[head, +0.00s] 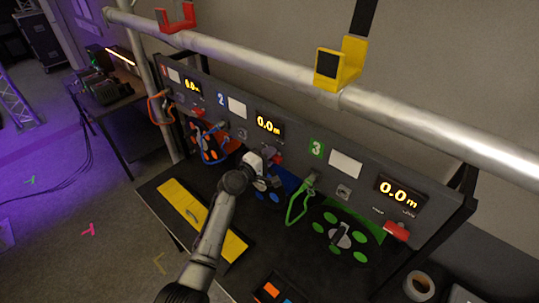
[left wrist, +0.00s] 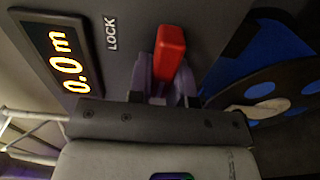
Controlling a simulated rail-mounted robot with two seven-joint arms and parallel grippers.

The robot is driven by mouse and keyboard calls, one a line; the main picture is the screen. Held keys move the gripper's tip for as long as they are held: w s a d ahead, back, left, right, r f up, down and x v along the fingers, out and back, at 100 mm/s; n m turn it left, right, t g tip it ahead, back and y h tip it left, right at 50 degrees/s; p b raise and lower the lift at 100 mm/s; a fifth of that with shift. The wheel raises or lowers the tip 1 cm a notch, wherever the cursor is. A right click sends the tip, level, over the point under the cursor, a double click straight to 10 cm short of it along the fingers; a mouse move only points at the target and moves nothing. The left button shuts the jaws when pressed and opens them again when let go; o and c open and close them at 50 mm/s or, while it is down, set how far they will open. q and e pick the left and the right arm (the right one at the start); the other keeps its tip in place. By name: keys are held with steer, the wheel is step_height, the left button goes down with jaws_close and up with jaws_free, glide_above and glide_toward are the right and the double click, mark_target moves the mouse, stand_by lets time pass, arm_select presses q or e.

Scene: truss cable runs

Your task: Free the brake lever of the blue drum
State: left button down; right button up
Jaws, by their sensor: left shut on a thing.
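The blue drum (head: 273,192) stands below station 2, partly hidden behind my left gripper and arm. It also shows in the left wrist view (left wrist: 265,88) at the right, blue and dark with a pale hub. Its red brake lever (head: 279,158) is on the grey panel under the 0.0 m display (head: 268,123). In the left wrist view the red lever (left wrist: 170,48) stands up between my fingers, beside the word LOCK. My left gripper (head: 262,170) is shut on the lever. My right gripper is not in view.
The green drum (head: 345,236) with its green cable is to the right, the orange drum (head: 208,145) to the left. A silver truss tube (head: 250,62) with red and yellow brackets crosses above the panel.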

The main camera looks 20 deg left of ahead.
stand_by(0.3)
arm_select(q)
steer(key=c, duration=1)
jaws_free()
steer(key=shift+c, duration=0.2)
steer(key=b+v, duration=0.1)
steer(key=v, duration=1.3)
steer(key=shift+w, duration=0.1)
